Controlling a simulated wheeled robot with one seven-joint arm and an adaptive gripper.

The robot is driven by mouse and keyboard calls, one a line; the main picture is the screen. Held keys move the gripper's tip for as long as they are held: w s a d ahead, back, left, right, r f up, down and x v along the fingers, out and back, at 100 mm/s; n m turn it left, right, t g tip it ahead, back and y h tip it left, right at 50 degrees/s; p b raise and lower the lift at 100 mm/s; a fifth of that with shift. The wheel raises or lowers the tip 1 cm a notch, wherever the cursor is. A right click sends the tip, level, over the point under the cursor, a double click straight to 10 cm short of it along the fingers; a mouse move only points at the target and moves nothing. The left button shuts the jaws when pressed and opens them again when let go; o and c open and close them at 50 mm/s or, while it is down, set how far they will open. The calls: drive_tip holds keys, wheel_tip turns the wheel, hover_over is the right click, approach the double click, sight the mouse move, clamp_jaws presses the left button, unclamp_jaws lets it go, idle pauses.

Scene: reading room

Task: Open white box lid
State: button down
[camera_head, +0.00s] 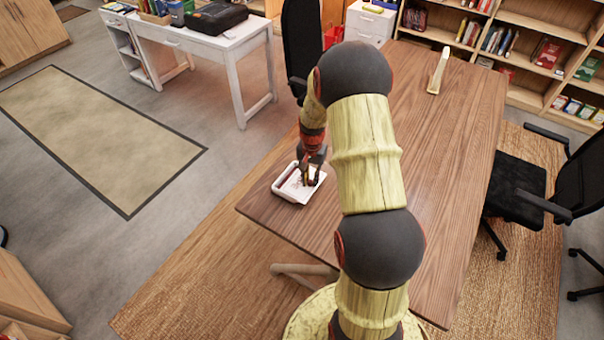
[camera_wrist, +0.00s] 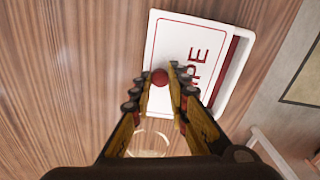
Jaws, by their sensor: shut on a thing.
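The white box (camera_head: 287,190) sits near the left corner of the wooden table. In the wrist view the box (camera_wrist: 242,68) shows its white lid (camera_wrist: 180,38) with red lettering and a red line border. A dark red strip runs along the box's right side, beside the lid. A round red knob (camera_wrist: 159,77) stands on the lid. My gripper (camera_wrist: 162,82) is at the near part of the lid, its fingers closed around the knob. In the head view my gripper (camera_head: 308,180) is over the box and hides part of it.
The wooden table (camera_head: 450,120) is mostly bare, with a pale upright object (camera_head: 438,72) at its far end. A black office chair (camera_head: 530,190) stands at the right. A white desk (camera_head: 205,40) is at the back left. The box is close to the table edge.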

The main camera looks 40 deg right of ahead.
drive_tip(key=s, duration=0.1)
drive_tip(key=s+d, duration=0.1)
drive_tip(key=s, duration=0.3)
drive_tip(key=shift+d+p, duration=0.35)
drive_tip(key=shift+d, duration=0.05)
drive_tip(key=c, duration=1.7)
unclamp_jaws()
drive_tip(key=shift+r, duration=0.1)
wheel_tip(320, 180, up, 12)
drive_tip(key=shift+f, duration=0.1)
